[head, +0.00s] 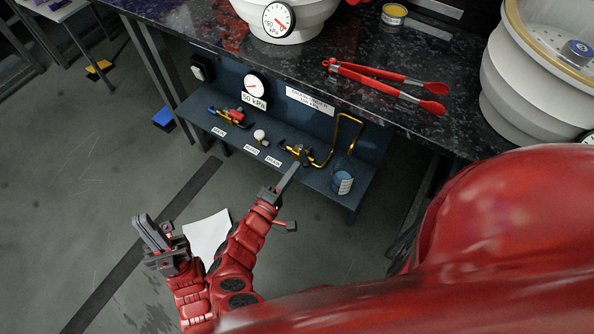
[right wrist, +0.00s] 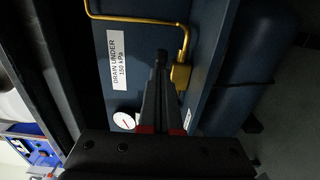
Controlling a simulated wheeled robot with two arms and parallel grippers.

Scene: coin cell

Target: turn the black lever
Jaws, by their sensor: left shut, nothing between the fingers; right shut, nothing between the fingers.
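The brass valve (head: 304,154) sits on the blue shelf under the bench, at the foot of a bent brass pipe (head: 357,125). The black lever (head: 284,147) appears as a dark piece at the valve's left. In the right wrist view a dark end (right wrist: 160,58) shows beside the brass valve block (right wrist: 180,76); I cannot tell lever from fingertips there. My right gripper (head: 295,168) is shut and empty, its tips close to the valve; contact is unclear. It also shows in the right wrist view (right wrist: 162,85). My left gripper (head: 142,222) is shut and empty over the floor.
The blue shelf (head: 330,195) also carries a red valve (head: 233,115), a white knob (head: 260,135) and a glass jar (head: 343,182). A gauge (head: 253,85) is on the back panel. The dark bench top (head: 330,45) overhangs, with red tongs (head: 385,82) on it.

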